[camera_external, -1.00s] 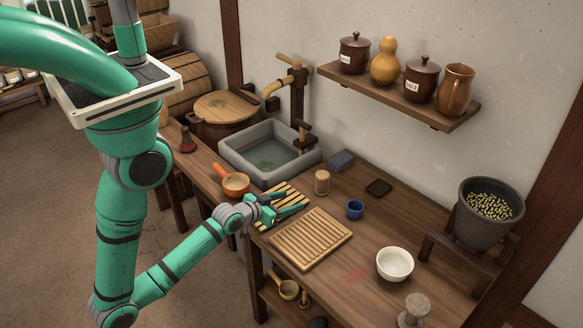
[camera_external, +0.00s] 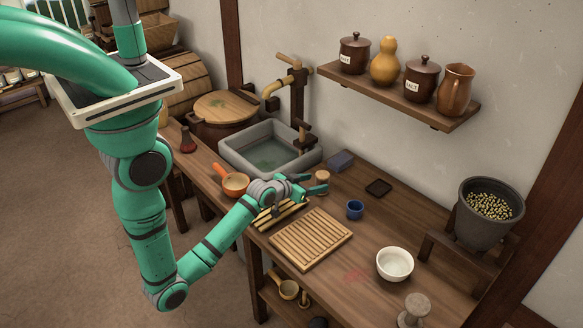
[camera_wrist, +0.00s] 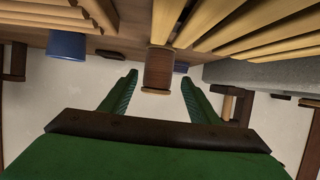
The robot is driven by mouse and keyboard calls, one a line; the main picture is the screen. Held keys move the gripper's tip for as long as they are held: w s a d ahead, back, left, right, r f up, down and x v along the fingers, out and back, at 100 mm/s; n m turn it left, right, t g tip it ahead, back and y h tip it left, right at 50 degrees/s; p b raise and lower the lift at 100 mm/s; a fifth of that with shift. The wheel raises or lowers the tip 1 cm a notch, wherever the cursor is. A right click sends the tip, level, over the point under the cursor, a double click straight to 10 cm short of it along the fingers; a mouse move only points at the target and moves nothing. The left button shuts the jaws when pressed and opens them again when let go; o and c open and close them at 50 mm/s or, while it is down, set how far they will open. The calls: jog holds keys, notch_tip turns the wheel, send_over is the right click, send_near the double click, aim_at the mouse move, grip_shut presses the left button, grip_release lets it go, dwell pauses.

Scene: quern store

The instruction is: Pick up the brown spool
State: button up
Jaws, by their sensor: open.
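The brown spool (camera_external: 322,175), a small upright cylinder with a lighter top, stands on the wooden bench near the front right of the stone sink. My gripper (camera_external: 316,183) is open at its level, and its fingers hide the lower part of the spool in the external view. In the wrist view, which looks upside down, the spool (camera_wrist: 158,70) appears in the gap between the two green fingers (camera_wrist: 159,80). Neither finger visibly touches it. I cannot tell how deep between them it sits.
Slatted racks (camera_external: 311,239) lie on the bench, one under my wrist. A blue cup (camera_external: 355,209) stands right of the spool, with a dark square dish (camera_external: 378,188) and blue block (camera_external: 341,160) behind. The stone sink (camera_external: 232,155) and orange pan (camera_external: 235,184) are left.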

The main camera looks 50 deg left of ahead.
aim_at(318, 182)
jog(key=x, duration=0.5)
jog(key=shift+d, duration=0.15)
jog(key=shift+c, duration=0.7)
jog(key=shift+s, duration=0.1)
jog(key=c, duration=1)
jog(key=shift+r, duration=0.1)
